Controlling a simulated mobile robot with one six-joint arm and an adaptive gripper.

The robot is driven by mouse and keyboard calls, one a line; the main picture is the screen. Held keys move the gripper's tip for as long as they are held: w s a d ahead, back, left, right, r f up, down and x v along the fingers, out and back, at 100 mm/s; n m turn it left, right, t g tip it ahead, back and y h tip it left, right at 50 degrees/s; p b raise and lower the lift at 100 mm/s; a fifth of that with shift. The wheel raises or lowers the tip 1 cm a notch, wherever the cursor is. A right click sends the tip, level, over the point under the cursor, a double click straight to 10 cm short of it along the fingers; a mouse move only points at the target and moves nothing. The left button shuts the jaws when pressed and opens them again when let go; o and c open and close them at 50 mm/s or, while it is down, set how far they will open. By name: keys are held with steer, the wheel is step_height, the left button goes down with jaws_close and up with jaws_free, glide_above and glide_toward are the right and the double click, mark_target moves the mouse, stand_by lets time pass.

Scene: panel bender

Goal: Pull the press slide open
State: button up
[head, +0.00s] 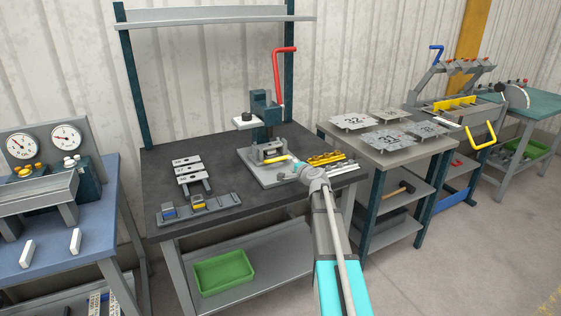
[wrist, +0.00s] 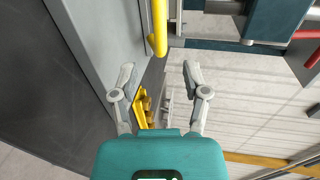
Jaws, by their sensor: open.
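The press (head: 264,115) stands on the dark bench, with a red lever raised above it. Its grey slide (head: 268,152) sits low at the front, with a yellow handle (head: 277,160) pointing toward my arm. In the wrist view the yellow handle (wrist: 159,28) runs down from the top edge, its rounded end just beyond and between my fingertips. My gripper (wrist: 158,72) is open, its fingers apart on either side of the handle's line, with nothing between them. In the head view my gripper (head: 301,171) is at the handle's right end; contact cannot be told.
Yellow tooling (head: 326,159) lies on the bench right of the press, close to my gripper. Three small plates (head: 188,170) and a grey rack (head: 197,209) are at the left. A table with numbered sheets (head: 354,121) stands right. A green bin (head: 222,273) is on the lower shelf.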

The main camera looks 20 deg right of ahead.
mark_target(281, 159)
steer(key=b+x, duration=0.1)
steer(key=x, duration=0.9)
steer(key=shift+b, duration=0.4)
steer(key=shift+c, duration=0.2)
jaws_close()
